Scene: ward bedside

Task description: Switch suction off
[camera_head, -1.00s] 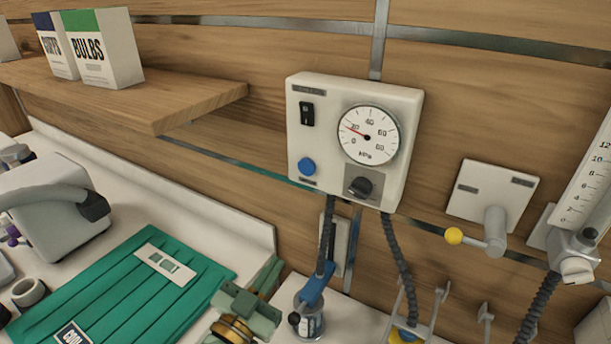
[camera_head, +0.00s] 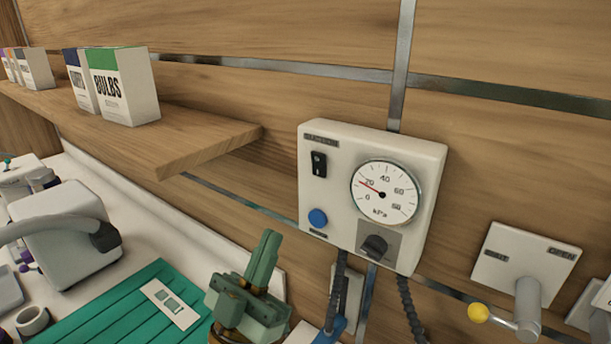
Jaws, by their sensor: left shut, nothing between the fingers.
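The white suction unit (camera_head: 336,215) hangs on the wood wall in the middle of the view. It carries a black rocker switch (camera_head: 318,164) at upper left, a blue button (camera_head: 318,218) below it, a round kPa gauge (camera_head: 386,192) and a dark knob (camera_head: 375,246) at lower right. The gauge's red needle points near 20. My left gripper (camera_head: 268,250) is green, shut and empty, with its fingers pointing up, just left of and below the unit, apart from it in the picture. My right gripper is not in view.
A wooden shelf (camera_head: 200,140) with boxes, one marked BULBS (camera_head: 125,88), juts out at upper left. A lever with a yellow ball (camera_head: 479,313) sits on a plate at right. Dark hoses (camera_head: 409,312) hang below the unit.

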